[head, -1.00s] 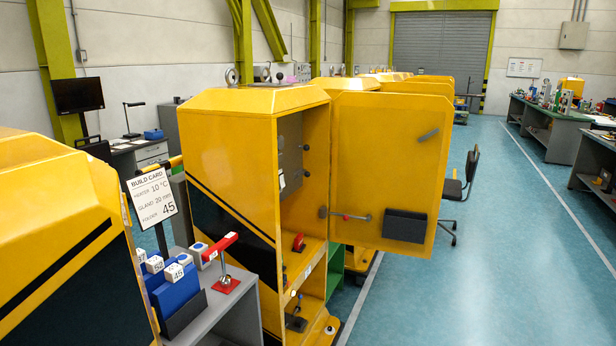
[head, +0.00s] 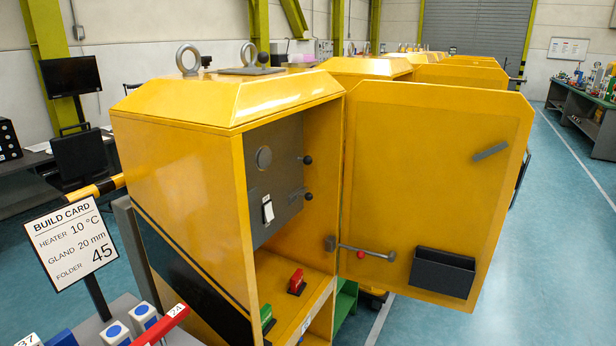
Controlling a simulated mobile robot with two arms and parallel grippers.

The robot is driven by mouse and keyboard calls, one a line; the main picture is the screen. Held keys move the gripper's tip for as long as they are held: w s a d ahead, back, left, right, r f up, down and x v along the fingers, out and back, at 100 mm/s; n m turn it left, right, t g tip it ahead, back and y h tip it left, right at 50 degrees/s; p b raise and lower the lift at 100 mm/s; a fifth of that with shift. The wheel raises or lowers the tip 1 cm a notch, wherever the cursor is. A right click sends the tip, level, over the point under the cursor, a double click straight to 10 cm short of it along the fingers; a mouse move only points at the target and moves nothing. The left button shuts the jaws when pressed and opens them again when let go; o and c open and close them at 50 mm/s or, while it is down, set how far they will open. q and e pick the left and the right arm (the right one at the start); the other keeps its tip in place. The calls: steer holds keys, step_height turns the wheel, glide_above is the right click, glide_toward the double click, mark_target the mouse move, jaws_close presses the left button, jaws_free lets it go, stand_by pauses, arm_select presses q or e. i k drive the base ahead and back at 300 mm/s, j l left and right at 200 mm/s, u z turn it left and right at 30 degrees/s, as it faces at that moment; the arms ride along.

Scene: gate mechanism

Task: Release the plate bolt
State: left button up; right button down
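A yellow cabinet (head: 180,165) stands with its door (head: 430,160) swung open to the right. Inside, a dark grey plate (head: 284,183) carries a round disc (head: 264,158) and a white rocker switch (head: 267,211). An upper black knob (head: 307,160) and a lower black knob (head: 308,196) stick out at the plate's right edge. I cannot tell for certain which part is the plate bolt. Neither of my grippers is in view.
A rod with a red knob (head: 362,255) and a dark pocket (head: 442,273) are on the door. Red (head: 297,282) and green (head: 266,316) parts stand on the cabinet's lower shelf. A build card (head: 72,243) stands at the left.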

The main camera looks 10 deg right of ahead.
mark_target(308, 196)
steer(key=i+l+u, duration=0.2)
steer(key=i+l, duration=0.6)
steer(key=i, duration=0.15)
